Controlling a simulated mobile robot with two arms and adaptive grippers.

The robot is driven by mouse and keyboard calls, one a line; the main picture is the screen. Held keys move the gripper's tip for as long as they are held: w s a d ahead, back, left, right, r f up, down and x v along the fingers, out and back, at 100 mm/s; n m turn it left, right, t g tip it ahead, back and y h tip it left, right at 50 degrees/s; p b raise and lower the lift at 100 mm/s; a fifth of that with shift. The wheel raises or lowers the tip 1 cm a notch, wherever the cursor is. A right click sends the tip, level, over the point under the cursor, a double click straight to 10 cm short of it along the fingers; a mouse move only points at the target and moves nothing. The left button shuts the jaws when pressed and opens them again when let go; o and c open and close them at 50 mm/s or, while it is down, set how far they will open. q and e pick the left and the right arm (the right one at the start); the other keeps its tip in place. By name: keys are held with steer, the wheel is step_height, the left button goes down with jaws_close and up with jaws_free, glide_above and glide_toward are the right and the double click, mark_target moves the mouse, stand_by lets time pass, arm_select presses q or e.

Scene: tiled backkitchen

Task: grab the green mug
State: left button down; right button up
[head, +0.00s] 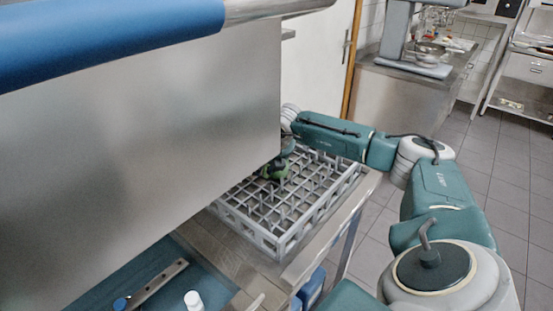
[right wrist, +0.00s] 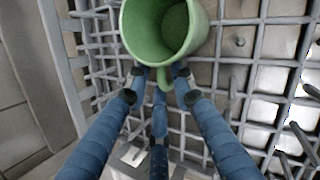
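The green mug (head: 273,172) stands in a grey dish rack (head: 262,238) in the head view, near the edge of a big steel panel. In the right wrist view the mug (right wrist: 160,32) is at the top, its open mouth towards the camera and its handle pointing down. My right gripper (right wrist: 158,75) has its blue fingers stretched towards the handle, with gaps between them. The fingertips are close beside the handle; contact is not clear. In the head view the right gripper (head: 284,152) is small and partly hidden beside the mug. My left gripper is not in view.
The steel panel (head: 140,150) with a blue bar (head: 110,35) blocks the left of the head view. The rack sits on a steel counter (head: 325,235). A white bottle (head: 194,300) is at the bottom. Tiled floor (head: 500,170) is clear at the right.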

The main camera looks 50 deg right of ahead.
steer(key=shift+s, duration=0.1)
jaws_close()
steer(key=shift+r, duration=0.1)
